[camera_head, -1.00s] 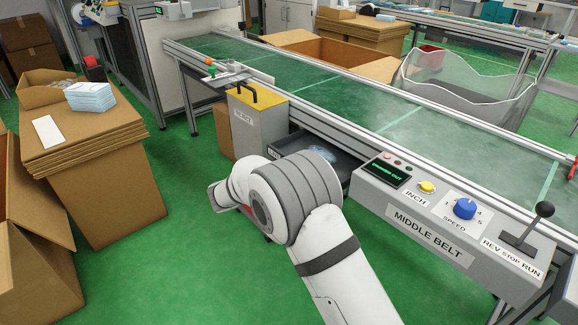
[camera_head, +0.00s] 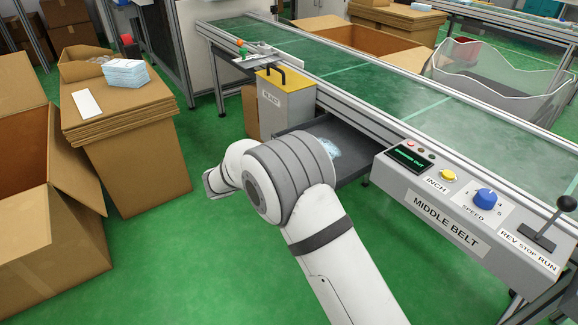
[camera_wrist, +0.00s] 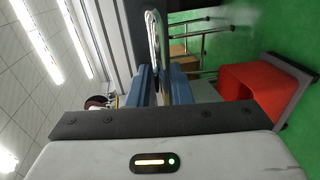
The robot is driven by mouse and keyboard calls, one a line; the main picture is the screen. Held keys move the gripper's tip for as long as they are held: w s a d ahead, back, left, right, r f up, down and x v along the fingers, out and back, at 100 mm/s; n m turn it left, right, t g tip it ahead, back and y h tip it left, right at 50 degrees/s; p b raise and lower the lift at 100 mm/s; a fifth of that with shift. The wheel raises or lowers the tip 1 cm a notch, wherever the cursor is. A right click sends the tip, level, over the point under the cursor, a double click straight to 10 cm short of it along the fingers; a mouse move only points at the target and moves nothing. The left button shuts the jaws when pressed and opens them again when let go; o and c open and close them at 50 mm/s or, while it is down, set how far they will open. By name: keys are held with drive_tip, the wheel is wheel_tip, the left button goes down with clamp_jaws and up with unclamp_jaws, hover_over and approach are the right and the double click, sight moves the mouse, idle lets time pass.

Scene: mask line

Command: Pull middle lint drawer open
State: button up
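The middle lint drawer (camera_head: 350,162) is a dark grey tray sticking out from under the belt, between the yellow-topped bin and the control panel. Pale bluish lint (camera_head: 328,148) lies in it, partly hidden by my arm. In the wrist view, a shiny metal handle bar (camera_wrist: 154,30) runs between the blue fingers of my gripper (camera_wrist: 161,82). The fingers look closed on the bar, one on each side. My arm hides the gripper and the drawer front in the head view.
The control panel (camera_head: 440,222) marked MIDDLE BELT is right of the drawer; its display reads DRAWER OUT. The grey bin (camera_head: 288,108) with yellow top is left. Cardboard boxes (camera_head: 130,125) stand further left. Green floor between is clear. A red container (camera_wrist: 252,98) shows in the wrist view.

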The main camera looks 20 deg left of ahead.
drive_tip(key=shift+o, duration=0.9)
drive_tip(key=shift+d, duration=0.2)
drive_tip(key=p+v, duration=0.3)
drive_tip(key=v, duration=0.4)
drive_tip(key=shift+s+a, duration=0.3)
drive_tip(key=shift+r, duration=0.1)
